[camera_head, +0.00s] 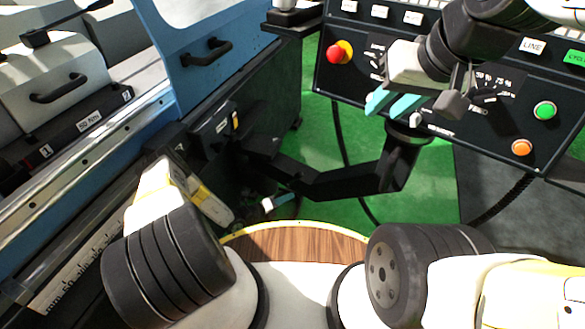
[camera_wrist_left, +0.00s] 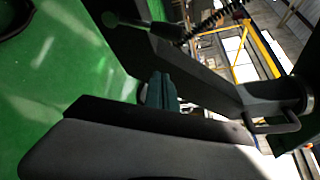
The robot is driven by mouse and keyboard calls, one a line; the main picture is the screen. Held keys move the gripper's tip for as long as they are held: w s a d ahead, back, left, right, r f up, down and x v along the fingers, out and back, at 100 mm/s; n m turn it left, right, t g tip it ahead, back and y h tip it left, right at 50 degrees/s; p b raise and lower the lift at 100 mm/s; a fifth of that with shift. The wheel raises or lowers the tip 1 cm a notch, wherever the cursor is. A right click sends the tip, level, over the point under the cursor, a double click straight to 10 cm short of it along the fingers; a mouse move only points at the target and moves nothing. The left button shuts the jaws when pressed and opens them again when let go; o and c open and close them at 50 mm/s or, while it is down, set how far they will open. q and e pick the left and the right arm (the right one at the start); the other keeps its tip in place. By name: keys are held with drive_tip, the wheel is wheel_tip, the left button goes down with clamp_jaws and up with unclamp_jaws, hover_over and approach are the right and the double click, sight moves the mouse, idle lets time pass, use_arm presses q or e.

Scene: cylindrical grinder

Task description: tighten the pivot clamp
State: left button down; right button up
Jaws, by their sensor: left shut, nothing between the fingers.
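The black support arm (camera_head: 350,181) of the control panel runs from the machine to a pivot post (camera_head: 404,140). In the left wrist view a black arm (camera_wrist_left: 200,72) crosses diagonally, with a dark ball-ended lever (camera_wrist_left: 135,22) at its upper part. I cannot tell for sure that this lever is the pivot clamp. My left gripper (camera_head: 282,201) is below the arm's near end; its teal fingers (camera_wrist_left: 159,92) are together and empty, apart from the lever. My right gripper (camera_head: 391,104) has its teal fingers apart, in front of the panel's lower edge, and looks empty.
The control panel (camera_head: 460,75) with buttons fills the upper right. The blue grinder door (camera_head: 205,65) and machine bed edge stand at the left. A wooden round top (camera_head: 295,243) lies between my arms. Green floor (camera_head: 325,130) shows beyond, with hanging cables.

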sight(295, 179)
use_arm(q)
drive_tip(key=x, duration=0.8)
drive_tip(key=shift+w+d, duration=0.2)
drive_tip(key=shift+d, duration=0.2)
drive_tip(key=shift+w+a+r, duration=0.5)
drive_tip(key=shift+w+a, duration=0.05)
drive_tip(key=shift+a, duration=0.2)
drive_tip(key=shift+w+a+r, duration=0.5)
drive_tip(key=shift+w+a, duration=0.05)
drive_tip(key=shift+a, duration=0.15)
drive_tip(key=shift+a, duration=0.1)
